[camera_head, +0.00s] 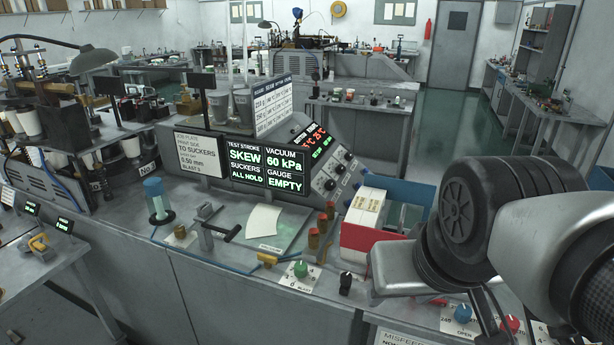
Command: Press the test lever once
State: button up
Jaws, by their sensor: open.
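A lever with a black handle (230,233) stands on a grey mount at the left-middle of the grey bench, in front of the display. It looks like the test lever, but I can read no label on it. The display panel (270,167) reads test stroke SKEW, suckers ALL HOLD, vacuum 60 kPa and gauge EMPTY. My arm fills the lower right, well to the right of the lever and apart from it. I cannot make out my gripper's fingers.
A pale sheet (263,222) lies right of the lever. A blue-topped cylinder (158,202) stands left of it. A green knob (300,268), brass posts (313,241) and a red-and-white box (362,235) are to the right. A lamp (92,58) overhangs cups at the left.

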aim_at(230, 234)
jog(key=l+z, duration=0.1)
jog(key=z, duration=0.3)
jog(key=k+l+z, duration=0.1)
jog(key=z, duration=0.25)
jog(key=j+u, duration=0.1)
jog(key=u, duration=0.35)
jog(key=i+j+u, duration=0.1)
jog(key=u, duration=0.4)
jog(key=l+z, duration=0.1)
jog(key=z, duration=0.4)
jog(key=k+l+z, duration=0.1)
jog(key=z, duration=0.4)
jog(key=u, duration=1.75)
jog(key=i+j, duration=0.1)
